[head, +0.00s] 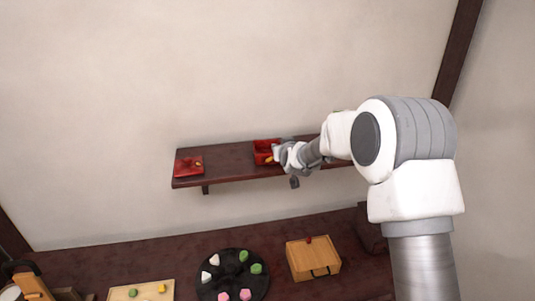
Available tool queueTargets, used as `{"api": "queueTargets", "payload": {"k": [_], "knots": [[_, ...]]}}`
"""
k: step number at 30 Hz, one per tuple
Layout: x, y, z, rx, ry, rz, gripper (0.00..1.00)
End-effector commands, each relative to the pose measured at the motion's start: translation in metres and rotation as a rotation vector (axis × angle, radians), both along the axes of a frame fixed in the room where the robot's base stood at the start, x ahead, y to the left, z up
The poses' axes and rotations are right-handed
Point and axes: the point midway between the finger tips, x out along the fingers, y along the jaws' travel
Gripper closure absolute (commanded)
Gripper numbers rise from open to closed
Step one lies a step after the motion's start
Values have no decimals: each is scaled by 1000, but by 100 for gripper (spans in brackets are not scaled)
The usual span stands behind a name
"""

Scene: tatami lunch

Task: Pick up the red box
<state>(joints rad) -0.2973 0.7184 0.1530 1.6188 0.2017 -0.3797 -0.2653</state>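A red open-topped box (262,146) sits on a dark wooden wall shelf (228,166), near the shelf's middle. Something small and yellow shows at its front right. A flatter red piece (184,168) with a yellow mark lies at the shelf's left end. My gripper (279,158) is at the red box's right side and overlaps it in the picture. I cannot tell whether the fingers touch the box or are open or shut. The box's right part is hidden behind my gripper.
Below the shelf is a dark wooden surface (180,258). It holds a round black tray (231,274) with several coloured pieces, a wooden box (312,258) and a light board (140,292) with small green and yellow pieces. The shelf between the two red things is clear.

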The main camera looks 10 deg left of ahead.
Motion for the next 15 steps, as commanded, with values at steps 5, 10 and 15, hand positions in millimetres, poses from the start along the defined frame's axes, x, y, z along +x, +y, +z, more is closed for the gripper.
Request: {"api": "queueTargets", "payload": {"k": [5, 10, 15], "knots": [[0, 0, 0, 0, 0, 0, 77], [0, 0, 0, 0, 0, 0, 100], [0, 0, 0, 0, 0, 0, 100]]}}
